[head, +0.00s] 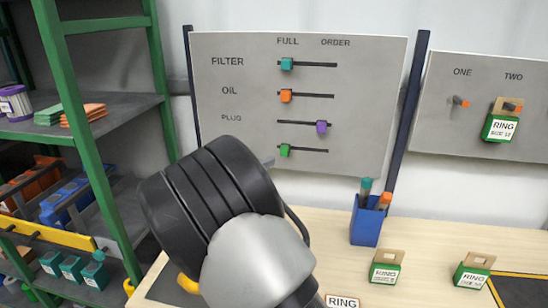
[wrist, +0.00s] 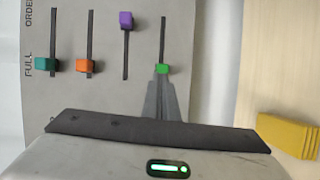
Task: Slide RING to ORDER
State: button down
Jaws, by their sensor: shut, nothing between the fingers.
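The grey slider board (head: 365,80) carries the printed words FULL and ORDER above several slots. The green slider (head: 285,150) sits at the FULL end of the lowest slot, and that row's label is hidden behind my arm. The teal slider (head: 287,64) and orange slider (head: 286,96) are at FULL. The purple slider (head: 321,126) is towards ORDER. My gripper (wrist: 161,82) is shut and empty, its fingertips right at the FULL-side face of the green slider (wrist: 162,69) in the wrist view. I cannot tell whether they touch.
A second board (head: 470,130) at right holds a green RING box (head: 502,122) on a hook. The wooden table (head: 345,270) below bears a blue bin (head: 366,222) and small RING boxes (head: 384,267). A green shelf rack (head: 70,100) stands at left.

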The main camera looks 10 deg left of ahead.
aim_at(285, 150)
jog(key=a+f+n+t+y, duration=0.1)
jog(key=a+n, duration=0.1)
jog(key=a, duration=0.5)
jog(key=shift+s+f+t+y, duration=0.3)
jog(key=shift+f+t+y, duration=0.1)
jog(key=shift+w+d, duration=0.1)
jog(key=shift+w+d+p, duration=0.3)
jog(key=shift+w+d, duration=0.8)
jog(key=shift+w, duration=0.5)
jog(key=shift+w+d+p, duration=0.35)
jog(key=shift+w+d, duration=0.7)
jog(key=shift+w, duration=0.5)
jog(key=shift+w+d+p, duration=0.3)
jog(key=shift+w+d, duration=0.8)
jog(key=shift+w, duration=0.5)
